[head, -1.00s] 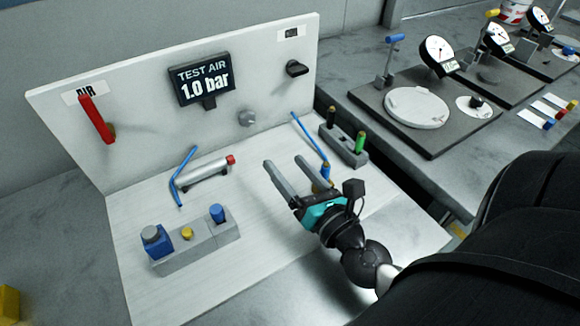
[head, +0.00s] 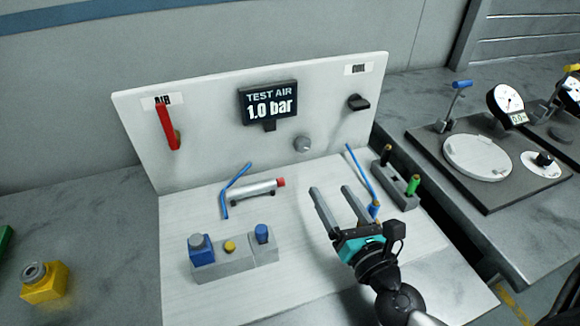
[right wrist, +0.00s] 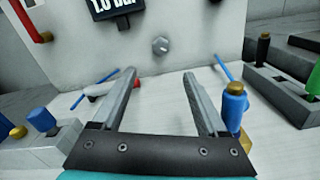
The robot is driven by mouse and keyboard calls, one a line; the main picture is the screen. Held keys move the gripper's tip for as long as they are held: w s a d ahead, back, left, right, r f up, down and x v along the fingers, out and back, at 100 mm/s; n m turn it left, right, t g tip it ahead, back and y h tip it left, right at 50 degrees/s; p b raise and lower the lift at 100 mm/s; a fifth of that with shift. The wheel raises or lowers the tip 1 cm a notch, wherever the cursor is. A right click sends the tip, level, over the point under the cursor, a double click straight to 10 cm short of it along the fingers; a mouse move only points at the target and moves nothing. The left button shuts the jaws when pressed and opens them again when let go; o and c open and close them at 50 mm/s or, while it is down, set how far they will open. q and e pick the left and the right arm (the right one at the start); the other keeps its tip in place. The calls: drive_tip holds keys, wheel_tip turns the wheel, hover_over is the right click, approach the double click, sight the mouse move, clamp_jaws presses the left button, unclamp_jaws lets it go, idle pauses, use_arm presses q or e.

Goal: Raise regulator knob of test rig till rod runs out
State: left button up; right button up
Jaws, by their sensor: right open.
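The test rig is a white upright panel (head: 215,140) on a white base plate. Its display (head: 268,104) reads "TEST AIR 1.0 bar". A round grey knob (head: 302,144) sits low on the panel; the right wrist view shows it beyond the fingers (right wrist: 161,45). A silver cylinder (head: 250,189) with a red end lies on the base; no extended rod can be made out. A grey block (head: 235,265) carries blue and yellow parts. My right gripper (head: 330,189) is open and empty above the base, right of the cylinder, apart from the knob. My left gripper is out of view.
A red lever (head: 167,128) and a black handle (head: 358,103) stick out of the panel. Blue tubes and a small block with black and green pegs (head: 396,186) stand by the gripper. A yellow block (head: 44,284) lies left; a gauge bench is right.

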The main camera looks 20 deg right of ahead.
sight(304, 147)
drive_tip(key=w+n+p, duration=0.1)
drive_tip(key=w+n, duration=0.1)
drive_tip(key=w, duration=0.1)
drive_tip(key=w+n+p, duration=0.2)
drive_tip(key=w+n, duration=0.1)
drive_tip(key=w, duration=0.1)
drive_tip(key=shift+w+d+r, duration=0.15)
drive_tip(key=shift+d, duration=0.05)
drive_tip(key=shift+w+d, duration=0.15)
drive_tip(key=shift+w, duration=1.75)
drive_tip(key=shift+w+d, duration=0.1)
drive_tip(key=shift+w, duration=1.8)
clamp_jaws()
